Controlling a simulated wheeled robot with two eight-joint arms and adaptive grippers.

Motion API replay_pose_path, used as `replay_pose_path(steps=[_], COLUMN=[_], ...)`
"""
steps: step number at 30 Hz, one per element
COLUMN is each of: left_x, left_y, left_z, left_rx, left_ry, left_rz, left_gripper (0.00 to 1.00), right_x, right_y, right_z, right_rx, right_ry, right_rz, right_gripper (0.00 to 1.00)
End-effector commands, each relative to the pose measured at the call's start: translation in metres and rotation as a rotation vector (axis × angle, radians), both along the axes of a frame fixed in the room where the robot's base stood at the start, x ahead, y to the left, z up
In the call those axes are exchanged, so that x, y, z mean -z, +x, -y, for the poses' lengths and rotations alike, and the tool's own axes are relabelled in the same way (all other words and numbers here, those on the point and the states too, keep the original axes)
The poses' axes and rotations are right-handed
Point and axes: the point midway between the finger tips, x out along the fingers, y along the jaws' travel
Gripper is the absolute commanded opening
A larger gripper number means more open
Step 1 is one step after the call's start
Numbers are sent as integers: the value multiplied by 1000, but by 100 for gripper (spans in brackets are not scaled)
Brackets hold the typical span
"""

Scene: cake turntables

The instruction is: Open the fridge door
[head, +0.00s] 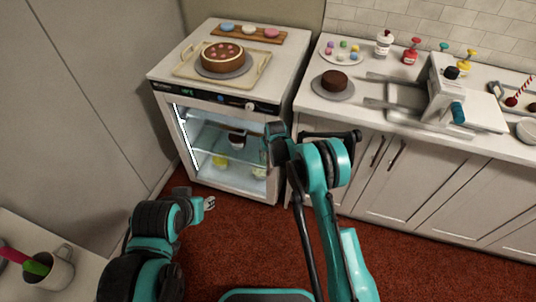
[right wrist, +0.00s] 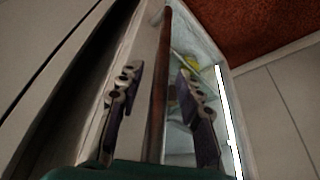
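The white fridge (head: 170,97) stands at the back left with a lit interior behind a glass front. Its door appears shut. My right gripper (head: 272,143) is at the right side of the fridge front and covers that part of the door. In the right wrist view, its two fingers (right wrist: 158,108) are open on either side of a long brown handle bar (right wrist: 161,70). Gaps show between the bar and both fingers. My left gripper (head: 208,203) is low in front of the fridge, apart from it, and its opening is unclear.
A cake (head: 222,56) on a tray (head: 187,72) and a wooden board (head: 238,33) sit on top of the fridge. A counter (head: 365,112) with cabinets adjoins on the right. Red carpet (head: 240,240) lies free in front. A mug (head: 55,268) stands at lower left.

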Motion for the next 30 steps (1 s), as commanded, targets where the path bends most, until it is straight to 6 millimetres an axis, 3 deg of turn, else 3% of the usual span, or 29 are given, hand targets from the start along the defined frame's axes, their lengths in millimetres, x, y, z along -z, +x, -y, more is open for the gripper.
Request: replay_pose_path(steps=[8,13,23,26,30], left_x=[0,0,1,1,1], left_y=[0,0,0,0,0], left_z=[0,0,0,0,0], left_rx=[0,0,0,0,0], left_ry=[0,0,0,0,0], left_rz=[0,0,0,0,0], left_gripper=[40,40,40,40,40], right_x=[2,2,2,2,2], right_y=[1,1,-5,-17,-47], right_z=[0,0,-4,-12,-30], right_rx=[0,0,11,30,85], right_ry=[0,0,0,0,1], right_rz=[0,0,-1,-3,-3], right_gripper=[36,0,0,0,0])
